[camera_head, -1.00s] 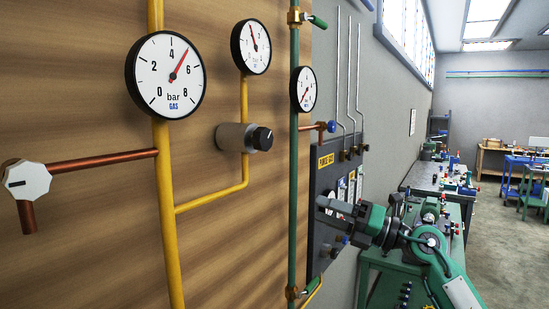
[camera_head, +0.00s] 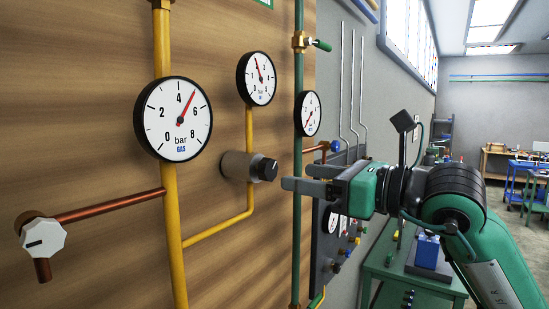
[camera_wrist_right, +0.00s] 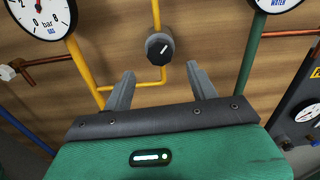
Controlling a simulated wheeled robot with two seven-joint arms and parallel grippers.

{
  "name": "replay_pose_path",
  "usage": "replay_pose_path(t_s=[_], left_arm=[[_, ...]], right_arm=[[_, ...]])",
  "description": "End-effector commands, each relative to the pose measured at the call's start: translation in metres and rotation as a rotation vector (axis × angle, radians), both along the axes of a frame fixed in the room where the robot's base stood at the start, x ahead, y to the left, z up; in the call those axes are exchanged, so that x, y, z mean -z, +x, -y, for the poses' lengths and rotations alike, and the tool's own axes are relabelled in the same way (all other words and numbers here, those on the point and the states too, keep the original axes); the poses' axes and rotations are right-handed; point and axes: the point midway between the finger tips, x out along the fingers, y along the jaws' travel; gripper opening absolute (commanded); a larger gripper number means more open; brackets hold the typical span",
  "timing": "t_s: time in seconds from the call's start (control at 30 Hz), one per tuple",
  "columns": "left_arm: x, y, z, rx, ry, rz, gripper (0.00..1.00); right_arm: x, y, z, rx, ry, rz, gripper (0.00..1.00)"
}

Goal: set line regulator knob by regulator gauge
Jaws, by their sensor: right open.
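The regulator knob (camera_head: 268,168) is black with a white mark and sits on a grey cylindrical body on the yellow pipe. It also shows in the right wrist view (camera_wrist_right: 160,47), beyond and between the fingertips. The regulator gauge (camera_head: 257,78) is the small white dial above it; its needle points up and slightly left. My right gripper (camera_head: 297,178) is open and empty, to the right of the knob in the head view and apart from it. In the wrist view its fingers (camera_wrist_right: 161,72) point toward the knob. My left gripper is not in view.
A large GAS gauge (camera_head: 173,118) reads about 5 bar at left. A white octagonal handle (camera_head: 43,238) sits on a copper pipe (camera_head: 110,206). The green pipe (camera_head: 298,230) with the WATER gauge (camera_head: 308,113) runs close to my right fingers. A dark panel (camera_head: 328,245) stands beyond.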

Motion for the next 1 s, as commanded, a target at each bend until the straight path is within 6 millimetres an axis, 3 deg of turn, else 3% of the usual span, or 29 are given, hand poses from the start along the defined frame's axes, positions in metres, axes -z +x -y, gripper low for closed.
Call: replay_pose_path(t_s=[0.03, 0.3, 0.77, 0.87, 1.0], left_arm=[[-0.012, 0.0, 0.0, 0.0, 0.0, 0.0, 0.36], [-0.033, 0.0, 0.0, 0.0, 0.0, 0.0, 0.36], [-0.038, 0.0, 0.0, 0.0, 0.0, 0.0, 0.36], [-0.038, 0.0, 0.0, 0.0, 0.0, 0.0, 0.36], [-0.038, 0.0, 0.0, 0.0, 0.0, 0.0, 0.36]], right_arm=[[-0.005, 0.007, -0.01, -0.003, 0.001, -0.005, 0.59], [-0.003, 0.033, -0.045, -0.001, 0.002, -0.003, 0.59], [0.001, 0.041, -0.056, 0.0, 0.001, -0.001, 0.59], [0.001, 0.041, -0.056, 0.0, 0.001, -0.001, 0.45], [0.0, 0.041, -0.056, 0.0, 0.001, -0.001, 0.17]])
